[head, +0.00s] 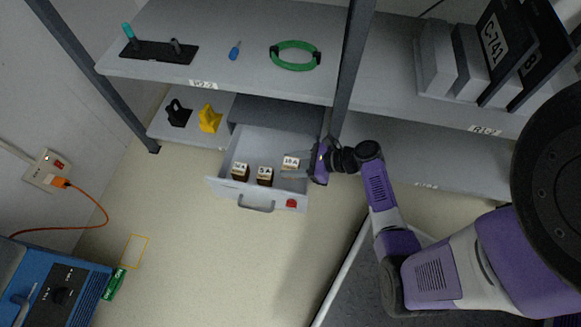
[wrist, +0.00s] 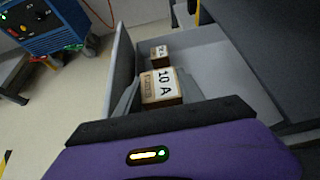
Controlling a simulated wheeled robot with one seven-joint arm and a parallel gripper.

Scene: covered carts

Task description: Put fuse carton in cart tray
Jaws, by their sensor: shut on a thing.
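The fuse carton marked 10 A (head: 290,162) is at the right side of an open grey drawer (head: 222,187). My gripper (head: 298,170) reaches in from the right and is shut on this carton. In the wrist view the carton (wrist: 162,88) sits between my two fingers (wrist: 160,95), its label facing up. Whether it touches the drawer floor is unclear. Two other cartons, one marked 5 A (head: 265,177) and one with a less clear label (head: 240,172), stand in the drawer to its left. A dark surface with a pale edge (head: 345,265), perhaps the cart tray, lies at the bottom, partly behind my arm.
Shelves stand behind, with a grey upright post (head: 352,60) near my gripper. A green cable coil (head: 294,55) is on the upper shelf; black and yellow (head: 209,119) items are below. A blue machine (head: 65,285) stands lower left. Floor before the drawer is mostly clear.

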